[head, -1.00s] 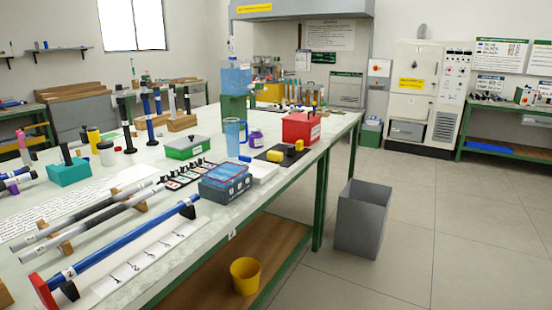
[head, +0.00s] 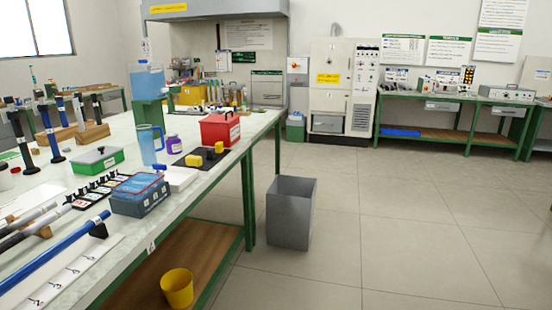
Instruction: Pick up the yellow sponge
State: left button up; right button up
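A yellow block that looks like the sponge (head: 194,160) lies on a dark mat (head: 186,171) near the right edge of the long workbench. A dark piece (head: 210,154) and a second small yellow thing (head: 219,147) sit just behind it on the mat. It is too small to tell exactly what these two are. Neither of my grippers is in view, and nothing is touching the yellow block.
A red box (head: 221,129) stands behind the mat. A purple-labelled jar (head: 174,145), a blue jug (head: 148,146) and a blue case (head: 140,196) stand to its left. A grey bin (head: 290,215) is on the floor beside the bench. The floor on the right is clear.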

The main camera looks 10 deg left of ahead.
aim_at(191, 160)
jog(key=z, duration=0.15)
jog(key=i, duration=3.75)
jog(key=u, duration=3.9)
